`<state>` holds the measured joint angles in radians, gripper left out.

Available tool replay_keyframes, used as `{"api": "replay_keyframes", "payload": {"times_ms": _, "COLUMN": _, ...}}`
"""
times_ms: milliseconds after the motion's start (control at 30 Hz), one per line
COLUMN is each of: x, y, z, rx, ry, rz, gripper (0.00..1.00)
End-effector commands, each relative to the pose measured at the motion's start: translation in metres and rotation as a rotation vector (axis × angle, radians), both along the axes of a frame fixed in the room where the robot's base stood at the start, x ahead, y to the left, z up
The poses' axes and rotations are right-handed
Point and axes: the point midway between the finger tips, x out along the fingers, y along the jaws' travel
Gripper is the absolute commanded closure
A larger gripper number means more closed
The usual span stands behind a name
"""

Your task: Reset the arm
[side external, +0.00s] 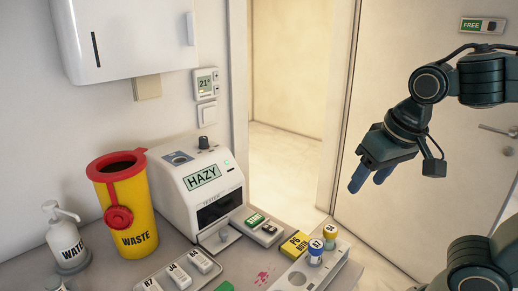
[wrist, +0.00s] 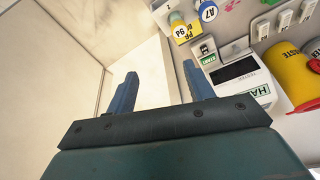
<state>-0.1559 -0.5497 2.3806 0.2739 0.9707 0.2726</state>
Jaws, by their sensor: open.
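My gripper (side external: 371,180) hangs in the air at the right in the side view, in front of the white door and above the level of the counter. Its two blue fingers are apart and point down and to the left. In the wrist view my gripper (wrist: 160,69) shows open, with nothing between the fingers. Only pale wall and floor show behind the gap. It touches nothing that I can see.
A white tester (side external: 198,180) reading HAZY stands on the counter beside a yellow WASTE bin (side external: 139,213) and a pump bottle (side external: 65,238). A rack (side external: 310,272) holds vials at the counter's right end, near a yellow block (side external: 296,244). The space around my gripper is clear.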

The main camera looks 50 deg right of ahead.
Motion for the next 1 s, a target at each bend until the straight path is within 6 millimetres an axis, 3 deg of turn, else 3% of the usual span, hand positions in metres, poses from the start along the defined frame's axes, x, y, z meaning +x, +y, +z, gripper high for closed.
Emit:
{"api": "replay_keyframes", "payload": {"times_ms": 200, "x": -0.021, "y": 0.007, "z": -0.002, "rx": -0.026, "ry": -0.089, "rz": 0.240, "gripper": 0.47}}
{"api": "replay_keyframes", "payload": {"times_ms": 367, "x": -0.028, "y": 0.013, "z": -0.003, "rx": -0.045, "ry": -0.124, "rz": 0.339, "gripper": 0.47}}
{"api": "replay_keyframes", "payload": {"times_ms": 1000, "x": -0.030, "y": 0.015, "z": -0.004, "rx": -0.050, "ry": -0.131, "rz": 0.366, "gripper": 0.47}}
